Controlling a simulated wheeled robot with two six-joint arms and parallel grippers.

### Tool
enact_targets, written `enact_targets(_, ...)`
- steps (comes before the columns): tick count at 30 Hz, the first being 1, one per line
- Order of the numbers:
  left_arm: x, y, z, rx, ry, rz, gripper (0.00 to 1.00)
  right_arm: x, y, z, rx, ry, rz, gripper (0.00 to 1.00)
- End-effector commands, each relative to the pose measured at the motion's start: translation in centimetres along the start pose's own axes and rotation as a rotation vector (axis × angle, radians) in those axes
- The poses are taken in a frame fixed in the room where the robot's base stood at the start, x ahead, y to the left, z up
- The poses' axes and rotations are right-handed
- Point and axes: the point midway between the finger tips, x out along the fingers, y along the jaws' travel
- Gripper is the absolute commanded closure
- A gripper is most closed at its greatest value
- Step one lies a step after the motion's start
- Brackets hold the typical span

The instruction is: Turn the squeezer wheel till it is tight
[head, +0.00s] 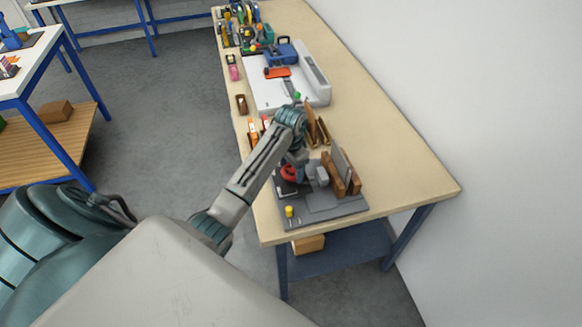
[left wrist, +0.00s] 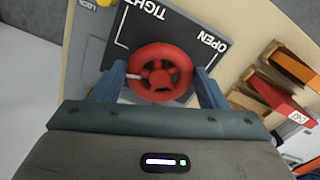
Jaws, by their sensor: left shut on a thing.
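The squeezer wheel is a red spoked handwheel (left wrist: 160,73) with one white mark on its left side. It sits on a dark panel (left wrist: 178,28) lettered TIGHT and OPEN in the left wrist view. My left gripper (left wrist: 165,82) has its two blue fingers on either side of the wheel, shut on its rim. In the head view the wheel (head: 290,173) is partly hidden behind my left gripper (head: 293,162). The squeezer's grey base (head: 320,210) carries grey blocks and upright brown boards (head: 343,177). My right gripper is not in view.
The squeezer stands at the near end of a long wooden bench (head: 405,170) along a white wall. A yellow knob (head: 289,211) is at the base's near corner. Wooden pieces (head: 316,125) and a white machine (head: 280,92) stand farther back. The bench's right side is clear.

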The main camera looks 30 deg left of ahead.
Motion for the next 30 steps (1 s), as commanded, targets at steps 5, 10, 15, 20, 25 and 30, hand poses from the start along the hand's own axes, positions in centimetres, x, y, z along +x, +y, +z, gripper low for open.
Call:
enact_targets(5,0.00,0.04,-0.04,0.001,0.001,0.001,0.56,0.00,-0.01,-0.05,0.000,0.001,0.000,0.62)
enact_targets(10,-0.01,0.04,-0.05,0.001,0.001,0.001,0.56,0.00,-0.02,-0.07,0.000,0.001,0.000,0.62)
enact_targets(15,-0.01,0.05,-0.05,0.001,0.002,0.001,0.56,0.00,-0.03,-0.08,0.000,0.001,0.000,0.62)
enact_targets(20,-0.01,0.04,-0.05,0.001,0.002,0.001,0.15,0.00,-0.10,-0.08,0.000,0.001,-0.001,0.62)
enact_targets(25,-0.01,0.03,-0.03,0.000,0.001,0.001,0.12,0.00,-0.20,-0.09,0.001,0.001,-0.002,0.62)
enact_targets(30,-0.22,-0.08,-0.12,0.000,0.001,0.000,0.12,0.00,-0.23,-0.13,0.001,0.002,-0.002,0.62)
